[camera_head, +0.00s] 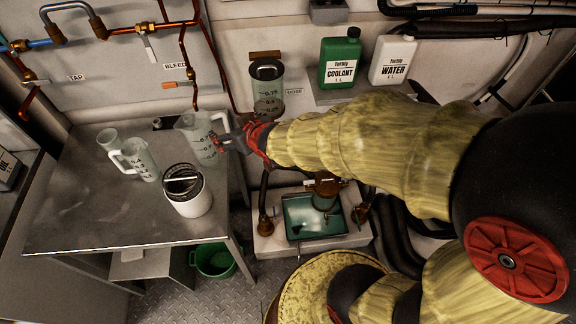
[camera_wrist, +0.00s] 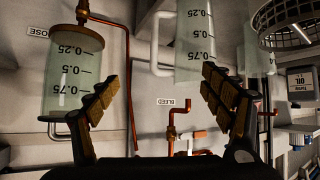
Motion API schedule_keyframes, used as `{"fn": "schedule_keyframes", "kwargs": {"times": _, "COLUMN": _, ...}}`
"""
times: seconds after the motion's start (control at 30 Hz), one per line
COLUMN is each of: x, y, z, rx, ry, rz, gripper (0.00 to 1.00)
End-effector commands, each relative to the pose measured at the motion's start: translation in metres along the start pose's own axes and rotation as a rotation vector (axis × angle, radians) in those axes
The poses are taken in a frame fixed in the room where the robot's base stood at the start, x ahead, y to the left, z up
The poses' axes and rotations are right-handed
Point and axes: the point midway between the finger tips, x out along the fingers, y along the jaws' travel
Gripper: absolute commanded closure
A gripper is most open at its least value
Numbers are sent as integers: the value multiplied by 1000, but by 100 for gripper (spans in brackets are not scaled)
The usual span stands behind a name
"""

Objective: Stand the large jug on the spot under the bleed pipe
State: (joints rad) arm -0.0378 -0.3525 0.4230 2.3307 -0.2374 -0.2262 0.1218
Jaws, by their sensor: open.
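The large jug (camera_head: 200,140), clear with dark graduations, stands upright at the back right of the metal table, near the lower end of the bleed pipe (camera_head: 190,82). Whether it is exactly under the pipe I cannot tell. No marked spot shows; the jug may cover it. My gripper (camera_head: 235,141) is at the jug's right, on its handle side. In the wrist view, which is upside down, my gripper (camera_wrist: 158,82) is open, with the jug (camera_wrist: 194,45) beyond the right finger and its white handle (camera_wrist: 155,42) between the fingers. Contact is unclear. The bleed pipe (camera_wrist: 171,130) also shows there.
A smaller jug (camera_head: 145,165) and a beaker (camera_head: 108,139) stand left of the large jug. A white pot with a strainer (camera_head: 188,203) stands in front. The dosing cylinder (camera_head: 267,90) hangs behind my gripper. A green bucket (camera_head: 214,262) is below the table.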

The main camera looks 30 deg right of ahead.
Motion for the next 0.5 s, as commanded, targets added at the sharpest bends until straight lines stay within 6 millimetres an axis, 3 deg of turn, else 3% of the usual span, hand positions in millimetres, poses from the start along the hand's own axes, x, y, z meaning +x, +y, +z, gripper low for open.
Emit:
{"fn": "schedule_keyframes", "kwargs": {"times": 0.23, "x": -91, "y": 24, "z": 6, "rx": 55, "ry": -172, "rz": 81, "gripper": 19}}
{"fn": "schedule_keyframes", "kwargs": {"times": 0.5, "x": -196, "y": 17, "z": 42, "rx": 122, "ry": -366, "rz": 81, "gripper": 19}}
